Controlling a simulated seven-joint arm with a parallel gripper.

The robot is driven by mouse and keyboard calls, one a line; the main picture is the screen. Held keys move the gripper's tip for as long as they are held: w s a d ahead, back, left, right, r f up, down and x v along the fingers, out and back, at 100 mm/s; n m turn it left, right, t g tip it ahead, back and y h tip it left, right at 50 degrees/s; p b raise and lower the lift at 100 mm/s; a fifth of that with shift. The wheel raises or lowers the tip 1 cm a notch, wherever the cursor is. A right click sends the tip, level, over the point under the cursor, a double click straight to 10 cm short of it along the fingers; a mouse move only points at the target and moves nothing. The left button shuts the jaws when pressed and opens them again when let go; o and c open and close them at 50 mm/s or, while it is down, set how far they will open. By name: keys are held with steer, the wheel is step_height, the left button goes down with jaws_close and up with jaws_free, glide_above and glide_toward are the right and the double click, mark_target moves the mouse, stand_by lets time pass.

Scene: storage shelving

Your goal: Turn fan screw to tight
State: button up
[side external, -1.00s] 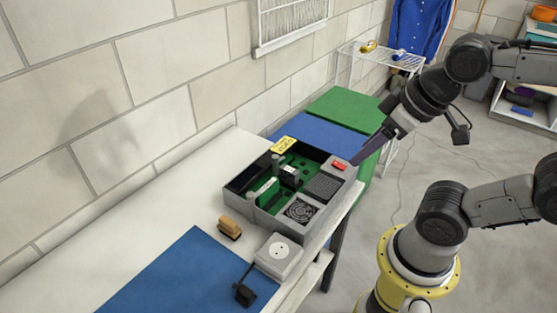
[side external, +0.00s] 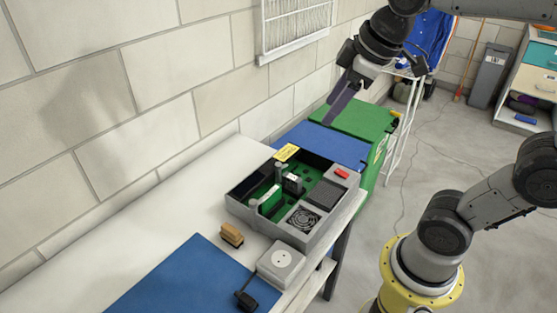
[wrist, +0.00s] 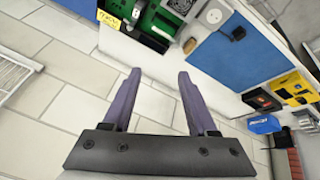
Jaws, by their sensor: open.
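A grey computer-like case (side external: 240,211) with a green board inside sits on the white bench. A round black fan (side external: 304,218) is set in its near right part. The fan screw is too small to make out. My gripper (side external: 333,118) is open and empty, above and behind the case over the blue and green surfaces. The case's green board (wrist: 157,22) shows at the top of that view.
A white socket box (side external: 281,262) with a black plug (side external: 246,300), a tan brush-like block (side external: 232,235) and a blue mat (side external: 185,280) lie near the case. A yellow label (side external: 287,152) stands at its back edge. The brick wall is close behind.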

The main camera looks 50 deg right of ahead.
steer(key=w+d+n+g, duration=0.1)
steer(key=w+d, duration=0.2)
steer(key=w, duration=0.7)
steer(key=g, duration=0.4)
glide_above(278, 164)
step_height(278, 164, down, 18)
step_height(278, 164, down, 13)
steer(key=shift+r, duration=0.1)
jaws_close()
